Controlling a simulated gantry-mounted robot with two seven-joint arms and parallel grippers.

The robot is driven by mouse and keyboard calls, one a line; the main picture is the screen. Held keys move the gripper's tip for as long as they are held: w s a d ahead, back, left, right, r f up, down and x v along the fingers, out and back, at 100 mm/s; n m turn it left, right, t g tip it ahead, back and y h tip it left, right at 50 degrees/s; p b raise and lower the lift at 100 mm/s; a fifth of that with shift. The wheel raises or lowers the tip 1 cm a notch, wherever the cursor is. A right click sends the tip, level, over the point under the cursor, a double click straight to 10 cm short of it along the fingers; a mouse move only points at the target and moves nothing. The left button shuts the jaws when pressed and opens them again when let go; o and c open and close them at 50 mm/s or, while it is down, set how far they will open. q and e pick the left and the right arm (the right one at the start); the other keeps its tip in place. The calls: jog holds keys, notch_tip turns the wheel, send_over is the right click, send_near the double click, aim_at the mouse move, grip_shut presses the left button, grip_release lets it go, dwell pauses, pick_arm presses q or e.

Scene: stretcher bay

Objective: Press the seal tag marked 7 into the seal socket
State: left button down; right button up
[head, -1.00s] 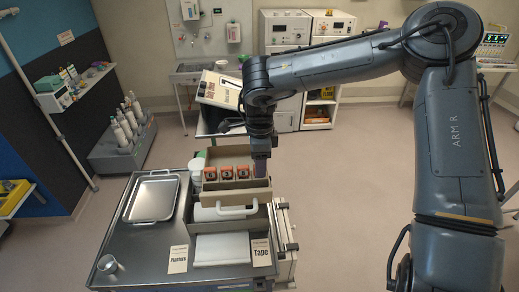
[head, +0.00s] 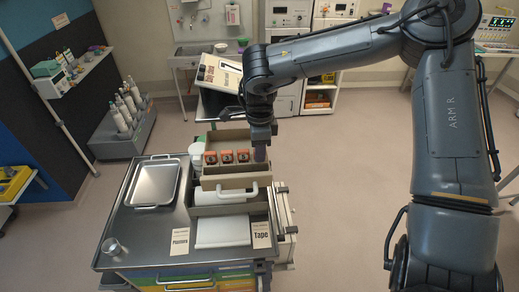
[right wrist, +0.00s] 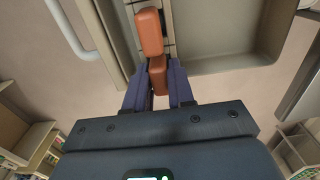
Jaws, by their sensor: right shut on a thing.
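A row of three orange tags (head: 227,156) with dark-marked faces stands in an open tan box on the trolley. I cannot read which is marked 7. My right gripper (head: 261,154) points down at the right end of this row. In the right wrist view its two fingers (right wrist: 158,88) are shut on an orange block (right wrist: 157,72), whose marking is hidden. A second orange block (right wrist: 149,32) shows just beyond it, and I cannot tell whether they touch. I cannot make out the seal socket. My left gripper is not in view.
The tan box's wall (head: 229,182) stands close beside the right gripper, with a white handle (head: 237,194) in front.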

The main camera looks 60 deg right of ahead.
grip_shut()
jog(key=shift+r, duration=0.2)
jog(key=shift+r+p, duration=1.25)
jog(key=shift+p, duration=0.05)
jog(key=shift+r+p, duration=1.4)
jog(key=shift+r, duration=0.2)
jog(key=shift+s+d+f, duration=0.1)
